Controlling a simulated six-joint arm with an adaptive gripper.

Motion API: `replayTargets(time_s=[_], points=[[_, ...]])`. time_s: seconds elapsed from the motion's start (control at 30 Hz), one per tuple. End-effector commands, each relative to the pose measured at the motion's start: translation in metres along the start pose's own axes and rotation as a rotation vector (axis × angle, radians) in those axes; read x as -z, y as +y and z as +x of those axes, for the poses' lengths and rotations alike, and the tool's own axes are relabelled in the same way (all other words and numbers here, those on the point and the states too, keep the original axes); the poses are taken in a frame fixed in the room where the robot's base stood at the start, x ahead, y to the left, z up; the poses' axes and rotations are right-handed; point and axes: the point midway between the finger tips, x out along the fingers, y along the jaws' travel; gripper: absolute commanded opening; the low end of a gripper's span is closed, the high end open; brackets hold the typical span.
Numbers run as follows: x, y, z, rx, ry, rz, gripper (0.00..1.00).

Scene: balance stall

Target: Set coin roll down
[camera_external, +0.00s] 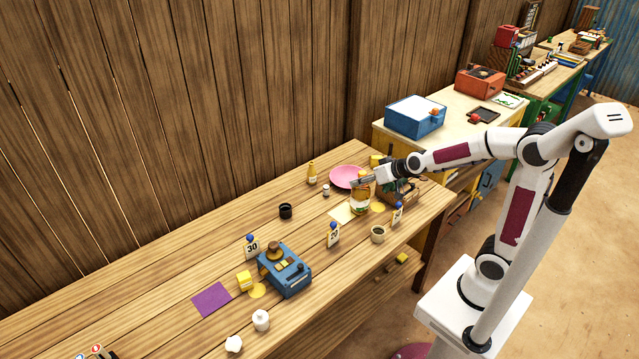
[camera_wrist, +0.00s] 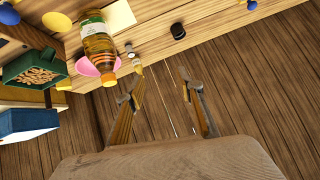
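My gripper (camera_external: 357,182) is above the far right part of the wooden stall table, next to the top of an orange bottle with a white and green label (camera_external: 360,197). In the wrist view my gripper (camera_wrist: 160,92) has its two fingers apart with nothing visible between them. I cannot pick out a coin roll with certainty in either view. A small white and grey cylinder (camera_external: 326,190) stands on the table left of the bottle; it also shows in the wrist view (camera_wrist: 129,50). A blue scale-like device (camera_external: 284,270) stands nearer the front.
A purple mat (camera_external: 211,299) and yellow block (camera_external: 244,281) lie left of the blue device. The table's left part is largely clear.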

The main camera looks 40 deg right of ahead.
Motion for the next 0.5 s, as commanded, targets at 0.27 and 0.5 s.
replayTargets(time_s=[0.27,0.5], points=[[-0.025,0.007,-0.061,0.01,-0.081,-0.043,0.37],[-0.056,0.019,-0.111,-0.004,-0.154,-0.079,0.37]])
